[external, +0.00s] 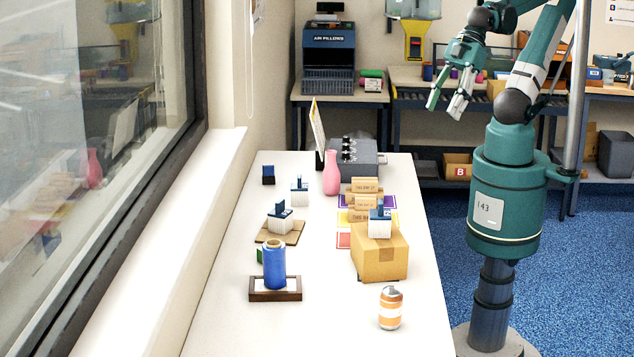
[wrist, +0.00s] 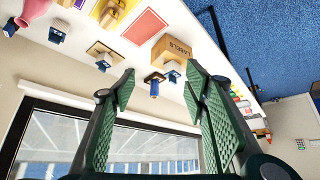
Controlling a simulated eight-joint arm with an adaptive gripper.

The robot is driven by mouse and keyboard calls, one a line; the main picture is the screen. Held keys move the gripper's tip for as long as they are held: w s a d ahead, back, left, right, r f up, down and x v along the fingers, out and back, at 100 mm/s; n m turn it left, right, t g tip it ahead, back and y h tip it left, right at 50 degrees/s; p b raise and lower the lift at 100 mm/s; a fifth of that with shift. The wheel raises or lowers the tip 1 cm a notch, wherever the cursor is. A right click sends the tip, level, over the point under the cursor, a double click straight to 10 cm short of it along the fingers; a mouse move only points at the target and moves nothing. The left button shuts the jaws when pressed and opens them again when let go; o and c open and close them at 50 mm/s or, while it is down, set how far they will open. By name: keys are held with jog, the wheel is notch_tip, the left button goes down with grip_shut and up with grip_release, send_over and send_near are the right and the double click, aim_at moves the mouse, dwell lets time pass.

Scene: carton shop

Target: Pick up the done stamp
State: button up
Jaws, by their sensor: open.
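Several stamps with blue handles are on the white table in the external view. One stamp (external: 300,195) stands at the back, one stamp (external: 280,222) sits on a brown board, and one stamp (external: 380,226) sits on a cardboard box. A dark blue block (external: 268,175), possibly another stamp, is at the far left. No readable lettering shows which is the done stamp. My gripper (external: 445,108) is open and empty, raised in the air to the right of the table. In the wrist view its green padded fingers (wrist: 160,72) are apart, with the table beyond.
The cardboard box (external: 378,262) is at the table's right edge. A blue roll (external: 274,268) stands on a dark wooden base. An orange-striped can (external: 390,308) is at the front right. A pink vase (external: 331,173) and grey device (external: 358,158) are at the back. The front left is clear.

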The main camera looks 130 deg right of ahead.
jog(key=w+d+r+m+g+h, duration=0.1)
jog(key=w+d+r+m+g, duration=0.1)
jog(key=w+d+r+m, duration=0.75)
jog(key=m+g+y, duration=0.1)
jog(key=m+g, duration=0.4)
jog(key=m, duration=1.1)
send_over(268, 165)
jog(key=shift+n, duration=0.25)
jog(key=f+p, duration=0.1)
jog(key=f, duration=3.3)
jog(key=shift+d+f, duration=0.2)
jog(key=shift+f, duration=0.15)
jog(key=shift+s+f, duration=0.1)
jog(key=shift+f, duration=1.2)
